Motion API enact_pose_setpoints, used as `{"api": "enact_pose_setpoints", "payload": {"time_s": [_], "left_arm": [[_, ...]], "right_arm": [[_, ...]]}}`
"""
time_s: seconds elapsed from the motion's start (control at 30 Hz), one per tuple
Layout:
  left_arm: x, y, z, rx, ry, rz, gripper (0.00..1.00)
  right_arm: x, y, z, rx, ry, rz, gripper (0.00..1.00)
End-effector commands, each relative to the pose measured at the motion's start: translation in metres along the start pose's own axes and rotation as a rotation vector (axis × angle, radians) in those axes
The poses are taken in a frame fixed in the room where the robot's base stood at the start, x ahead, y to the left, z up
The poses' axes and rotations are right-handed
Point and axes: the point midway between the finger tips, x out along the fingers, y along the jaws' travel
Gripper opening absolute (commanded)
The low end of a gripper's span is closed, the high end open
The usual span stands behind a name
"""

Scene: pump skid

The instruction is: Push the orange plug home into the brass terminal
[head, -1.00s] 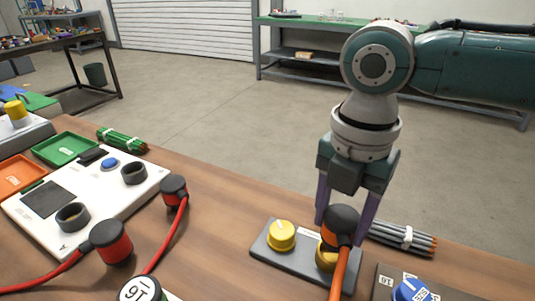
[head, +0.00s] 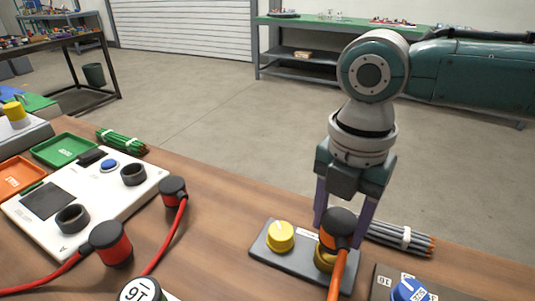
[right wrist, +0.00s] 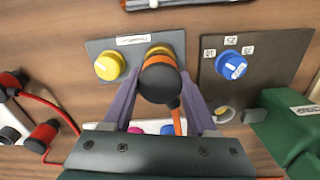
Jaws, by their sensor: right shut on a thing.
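The orange plug (head: 340,224), black on top with an orange band and an orange cable, stands over the brass terminal (head: 324,259) on a grey plate (head: 272,263). My right gripper (head: 343,224) is shut on the plug from above, one finger on each side. In the right wrist view the plug (right wrist: 160,80) sits between the fingers, with the brass terminal (right wrist: 158,51) partly hidden behind it. The plug covers the join, so its depth in the terminal cannot be told. My left gripper is not in view.
A yellow knob (head: 281,236) shares the plate with the terminal. A blue knob (head: 408,290) is on a dark panel to the right. Grey rods (head: 402,237) lie just behind. A white box (head: 95,190) and red-cabled plugs (head: 112,244) stand left, with bare wood between.

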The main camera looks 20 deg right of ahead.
Motion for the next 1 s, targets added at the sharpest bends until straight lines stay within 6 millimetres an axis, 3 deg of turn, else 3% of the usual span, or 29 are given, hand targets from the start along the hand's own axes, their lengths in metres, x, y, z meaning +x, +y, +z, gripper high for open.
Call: {"api": "enact_pose_setpoints", "payload": {"time_s": [1.0], "left_arm": [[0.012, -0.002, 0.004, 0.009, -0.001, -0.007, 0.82]], "right_arm": [[0.021, 0.000, 0.000, -0.001, 0.000, 0.001, 0.00]]}}
